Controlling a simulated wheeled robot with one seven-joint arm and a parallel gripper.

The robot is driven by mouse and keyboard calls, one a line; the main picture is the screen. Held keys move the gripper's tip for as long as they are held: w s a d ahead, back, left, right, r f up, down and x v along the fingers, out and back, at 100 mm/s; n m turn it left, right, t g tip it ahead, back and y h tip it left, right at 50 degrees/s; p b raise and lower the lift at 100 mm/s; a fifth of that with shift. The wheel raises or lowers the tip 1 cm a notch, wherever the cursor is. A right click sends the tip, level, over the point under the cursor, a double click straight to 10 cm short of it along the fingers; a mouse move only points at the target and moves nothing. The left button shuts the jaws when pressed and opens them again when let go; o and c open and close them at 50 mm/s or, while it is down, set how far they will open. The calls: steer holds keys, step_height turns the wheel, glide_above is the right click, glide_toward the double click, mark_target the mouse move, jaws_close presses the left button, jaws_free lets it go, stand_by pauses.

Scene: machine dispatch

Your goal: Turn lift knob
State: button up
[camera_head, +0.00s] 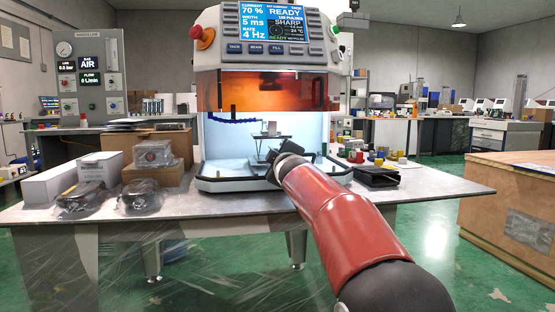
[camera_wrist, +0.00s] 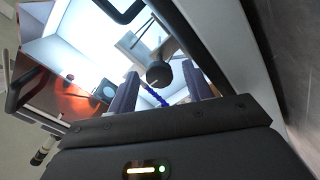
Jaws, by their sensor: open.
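A dark round knob (camera_wrist: 158,74), which looks like the lift knob, shows in the wrist view below a small lift stage (camera_wrist: 138,44). My gripper (camera_wrist: 159,80) is open, with one finger on each side of the knob in that view. I cannot tell whether the fingers touch it. In the head view, the lift stage (camera_head: 271,136) stands inside the lit chamber of the machine (camera_head: 265,85). My gripper (camera_head: 268,158) is at the chamber's front opening, below the stage. The knob cannot be made out there behind my gripper and arm.
The orange shield (camera_head: 265,90) is above the chamber opening. A blue jointed hose (camera_head: 232,120) hangs inside. Wrapped parts (camera_head: 139,195) and boxes (camera_head: 98,168) lie left on the table (camera_head: 430,182). A black tray (camera_head: 376,177) and small coloured pots (camera_head: 378,160) stand right.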

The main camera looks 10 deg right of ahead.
steer(key=s+b, duration=0.1)
steer(key=s, duration=0.5)
steer(key=shift+f, duration=0.1)
steer(key=shift+s, duration=0.1)
steer(key=shift+s+d, duration=0.15)
steer(key=shift+s, duration=0.2)
steer(key=s+m, duration=0.1)
steer(key=s, duration=0.1)
steer(key=s+d+f+m+g+p, duration=0.1)
steer(key=s, duration=0.1)
steer(key=s+m+g+h+p, duration=0.1)
steer(key=s, duration=0.1)
steer(key=shift+d+f, duration=0.2)
steer(key=shift+d, duration=0.15)
steer(key=s+f+m+g+p, duration=0.2)
steer(key=s+f, duration=0.4)
steer(key=s, duration=0.5)
steer(key=s+a+f+m+g+p, duration=0.1)
steer(key=s+f+m+g+p, duration=0.1)
steer(key=s+f+m+g, duration=0.2)
steer(key=s+a+f+m+g+y+p, duration=0.1)
steer(key=s+f+m+g+p, duration=0.1)
steer(key=s+f, duration=0.8)
steer(key=s+m+g, duration=0.1)
steer(key=s+g, duration=0.1)
steer(key=s, duration=0.7)
steer(key=shift+s+f, duration=0.25)
steer(key=shift+s, duration=0.15)
